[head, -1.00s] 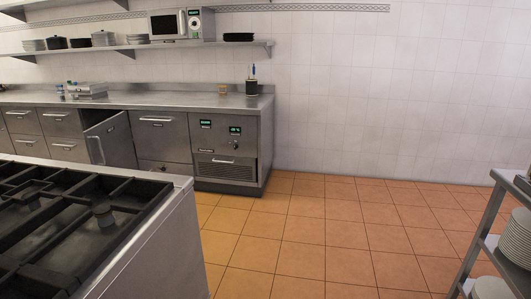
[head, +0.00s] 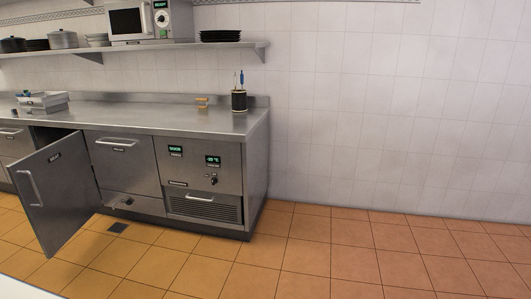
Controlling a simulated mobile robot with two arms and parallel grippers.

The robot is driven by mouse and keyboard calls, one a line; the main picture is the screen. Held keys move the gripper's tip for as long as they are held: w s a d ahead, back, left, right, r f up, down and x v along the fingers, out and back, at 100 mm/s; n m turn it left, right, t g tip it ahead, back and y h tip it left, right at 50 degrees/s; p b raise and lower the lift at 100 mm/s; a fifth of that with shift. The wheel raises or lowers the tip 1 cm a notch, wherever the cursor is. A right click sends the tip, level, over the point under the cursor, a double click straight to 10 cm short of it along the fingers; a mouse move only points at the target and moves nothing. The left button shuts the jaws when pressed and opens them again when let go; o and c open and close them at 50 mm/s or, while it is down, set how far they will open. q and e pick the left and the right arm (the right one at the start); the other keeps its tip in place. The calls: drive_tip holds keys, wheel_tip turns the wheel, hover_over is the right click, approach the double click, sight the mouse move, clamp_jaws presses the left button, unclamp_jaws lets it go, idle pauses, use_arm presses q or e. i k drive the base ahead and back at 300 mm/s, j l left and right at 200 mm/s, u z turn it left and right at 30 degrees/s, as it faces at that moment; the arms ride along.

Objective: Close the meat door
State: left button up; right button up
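The open door (head: 58,190) is a grey metal panel with a vertical bar handle and a small dark label, too small to read with certainty. It swings out from the counter front at the left of the head view, standing at an angle to the cabinets. A dark gap shows behind its top edge. Neither of my grippers is in view.
A steel counter (head: 150,118) with closed doors and drawers runs along the back wall. A control panel (head: 212,165) and vent sit at its right end. A pale edge crosses the lower left corner. Tiled floor (head: 330,255) is clear in front and right.

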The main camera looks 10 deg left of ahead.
sight(55, 186)
drive_tip(key=i+u, duration=0.2)
drive_tip(key=i, duration=0.3)
drive_tip(key=i+u, duration=0.15)
drive_tip(key=i, duration=0.35)
drive_tip(key=i+l+u, duration=0.2)
drive_tip(key=i, duration=0.3)
drive_tip(key=i+l+u, duration=0.15)
drive_tip(key=i, duration=0.35)
